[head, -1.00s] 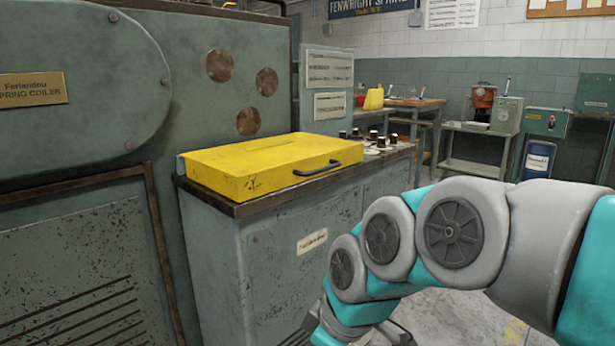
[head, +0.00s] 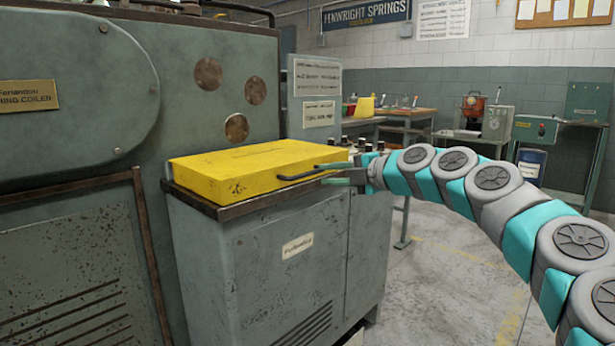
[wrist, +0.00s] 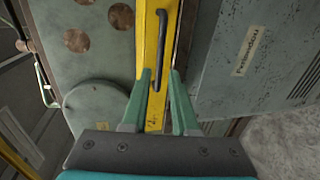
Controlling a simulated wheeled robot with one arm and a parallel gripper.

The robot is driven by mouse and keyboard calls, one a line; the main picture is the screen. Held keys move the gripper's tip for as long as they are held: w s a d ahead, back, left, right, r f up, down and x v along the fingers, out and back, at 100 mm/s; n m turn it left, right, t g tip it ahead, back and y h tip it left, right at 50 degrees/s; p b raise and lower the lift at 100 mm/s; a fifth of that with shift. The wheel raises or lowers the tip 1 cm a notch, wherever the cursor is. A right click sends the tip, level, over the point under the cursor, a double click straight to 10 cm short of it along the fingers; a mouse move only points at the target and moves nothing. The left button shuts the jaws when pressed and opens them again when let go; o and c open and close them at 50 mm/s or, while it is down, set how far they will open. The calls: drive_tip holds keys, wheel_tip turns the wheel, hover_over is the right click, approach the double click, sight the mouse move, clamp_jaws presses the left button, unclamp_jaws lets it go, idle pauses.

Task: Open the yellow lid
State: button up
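The yellow lid (head: 245,172) lies flat and closed on top of the grey cabinet (head: 290,250). Its dark bar handle (head: 300,175) runs along the front face and also shows in the wrist view (wrist: 162,50), upright in the picture. My gripper (head: 350,176) is at the right end of the handle in the head view. In the wrist view my gripper (wrist: 161,72) has its two green fingers apart, one on each side of the handle's near end. A gap shows between the fingers and the handle; I cannot tell whether either touches it.
The large spring coiler (head: 215,45) stands behind and left of the lid. Several dark knobs (head: 368,147) sit just right of the lid. A panel with labels (head: 314,92) rises behind. The floor (head: 440,265) right of the cabinet is clear.

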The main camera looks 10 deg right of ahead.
sight(308, 175)
drive_tip(key=p+x, duration=0.1)
drive_tip(key=x, duration=0.6)
drive_tip(key=shift+w+a, duration=0.2)
drive_tip(key=shift+w, duration=0.1)
clamp_jaws()
drive_tip(key=shift+f, duration=0.1)
idle(1.1)
